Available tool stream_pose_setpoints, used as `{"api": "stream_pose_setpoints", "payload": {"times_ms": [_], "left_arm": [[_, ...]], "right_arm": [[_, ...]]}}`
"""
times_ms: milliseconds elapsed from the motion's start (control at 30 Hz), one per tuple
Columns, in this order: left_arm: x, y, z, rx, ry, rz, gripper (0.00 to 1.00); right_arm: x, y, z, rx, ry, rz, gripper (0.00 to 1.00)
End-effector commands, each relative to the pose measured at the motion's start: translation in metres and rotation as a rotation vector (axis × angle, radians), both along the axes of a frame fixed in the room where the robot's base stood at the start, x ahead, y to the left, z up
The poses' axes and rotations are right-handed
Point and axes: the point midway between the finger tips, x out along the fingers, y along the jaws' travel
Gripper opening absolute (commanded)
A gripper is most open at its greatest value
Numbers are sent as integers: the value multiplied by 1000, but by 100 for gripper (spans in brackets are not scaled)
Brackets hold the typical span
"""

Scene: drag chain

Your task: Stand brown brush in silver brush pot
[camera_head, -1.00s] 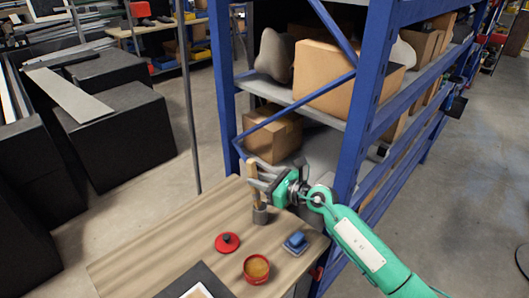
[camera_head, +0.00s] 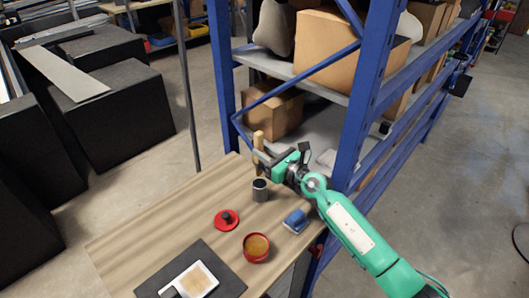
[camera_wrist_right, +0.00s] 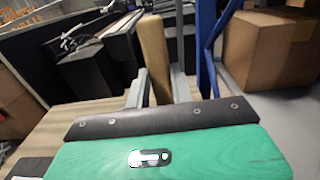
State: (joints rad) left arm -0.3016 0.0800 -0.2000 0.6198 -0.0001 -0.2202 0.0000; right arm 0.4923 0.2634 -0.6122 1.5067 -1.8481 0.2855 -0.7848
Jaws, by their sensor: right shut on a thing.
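The brown brush (camera_head: 258,138) is upright in my right gripper (camera_head: 259,158). The gripper is shut on it, and its handle stands up between the two fingers in the right wrist view (camera_wrist_right: 154,58). The silver brush pot (camera_head: 260,191) stands upright on the wooden table, just below the brush in the head view. The pot's dark mouth shows, with a small gap between it and the brush's lower end. The bristles are hard to make out. My left gripper is out of view.
A red lid (camera_head: 227,220), a red bowl (camera_head: 256,247) and a blue block (camera_head: 296,221) lie near the pot. A white dish (camera_head: 190,282) sits on a dark mat (camera_head: 220,268). A blue shelf post (camera_head: 352,120) stands close to my right arm.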

Motion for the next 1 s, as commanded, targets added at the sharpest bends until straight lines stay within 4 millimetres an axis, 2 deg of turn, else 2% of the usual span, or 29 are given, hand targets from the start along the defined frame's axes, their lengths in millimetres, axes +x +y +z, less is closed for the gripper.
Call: {"api": "stream_pose_setpoints", "payload": {"times_ms": [33,300,1000], "left_arm": [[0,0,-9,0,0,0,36],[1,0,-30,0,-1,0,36],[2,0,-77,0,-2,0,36]], "right_arm": [[0,0,-8,0,0,0,0],[0,0,-29,0,0,0,0],[0,0,-82,0,0,0,0]]}}
